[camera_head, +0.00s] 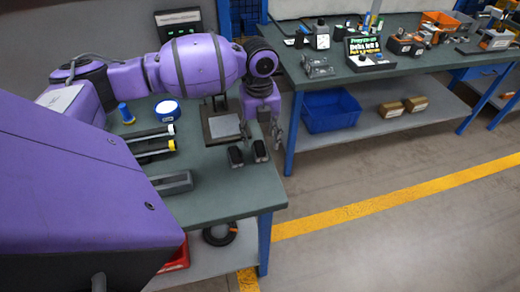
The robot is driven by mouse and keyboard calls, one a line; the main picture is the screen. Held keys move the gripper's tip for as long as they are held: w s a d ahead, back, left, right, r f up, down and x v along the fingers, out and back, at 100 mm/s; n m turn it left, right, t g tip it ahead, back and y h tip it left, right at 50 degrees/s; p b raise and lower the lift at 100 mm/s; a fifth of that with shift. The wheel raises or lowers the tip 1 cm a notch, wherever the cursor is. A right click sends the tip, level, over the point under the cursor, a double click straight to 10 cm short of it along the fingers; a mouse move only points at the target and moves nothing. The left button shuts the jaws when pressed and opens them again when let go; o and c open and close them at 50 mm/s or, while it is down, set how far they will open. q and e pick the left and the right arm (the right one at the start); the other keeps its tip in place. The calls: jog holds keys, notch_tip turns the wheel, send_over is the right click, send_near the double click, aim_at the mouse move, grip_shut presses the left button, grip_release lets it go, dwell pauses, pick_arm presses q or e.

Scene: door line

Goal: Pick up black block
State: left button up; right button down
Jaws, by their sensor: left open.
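Two small black blocks, one on the left (236,156) and one on the right (260,151), stand side by side near the right edge of the green-topped table (225,195). My left arm reaches in from the left and bends down at its wrist. My left gripper (272,130) hangs just beyond the blocks, by the table's right edge. It is open and looks empty, and it appears apart from both blocks. My right gripper is not in view.
A dark square frame with a grey plate (223,127) lies behind the blocks. A grey holder (173,184), a white-and-blue round item (168,109) and a blue bottle (126,113) stand to the left. A second table (400,68) with many items stands behind.

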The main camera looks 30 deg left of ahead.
aim_at(260, 146)
pick_arm(q)
notch_tip(260, 146, down, 4)
jog(key=shift+f, duration=0.25)
jog(key=shift+r, duration=0.1)
grip_shut()
